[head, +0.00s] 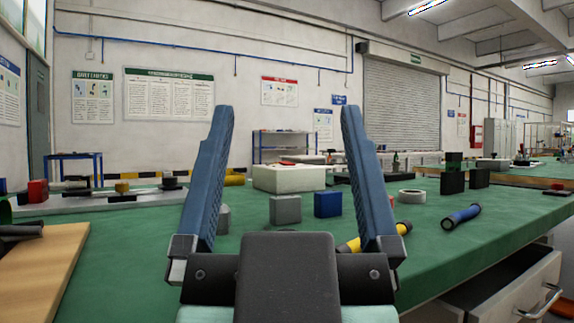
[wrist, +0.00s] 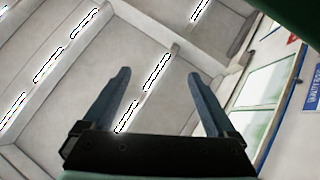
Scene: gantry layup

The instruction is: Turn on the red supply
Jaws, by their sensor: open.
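My gripper (head: 287,110) is open and empty, its two blue fingers pointing up in front of the head camera. In the wrist view my gripper (wrist: 159,74) also shows open, against the ceiling. A red block-like part (head: 37,191) sits at the left end of a pale rail (head: 95,201) on the green bench, left of my gripper and apart from it. A yellow part (head: 122,188) and a black round part (head: 170,182) are farther along that rail. A small red part (head: 556,188) shows at the far right. I cannot tell which red part is the supply.
The green bench (head: 425,255) holds a white block (head: 288,178), a grey block (head: 285,209), a blue block (head: 327,204), a white ring (head: 411,196) and a blue-black cylinder (head: 461,216). A wooden board (head: 45,265) lies front left. A drawer (head: 515,290) stands open front right.

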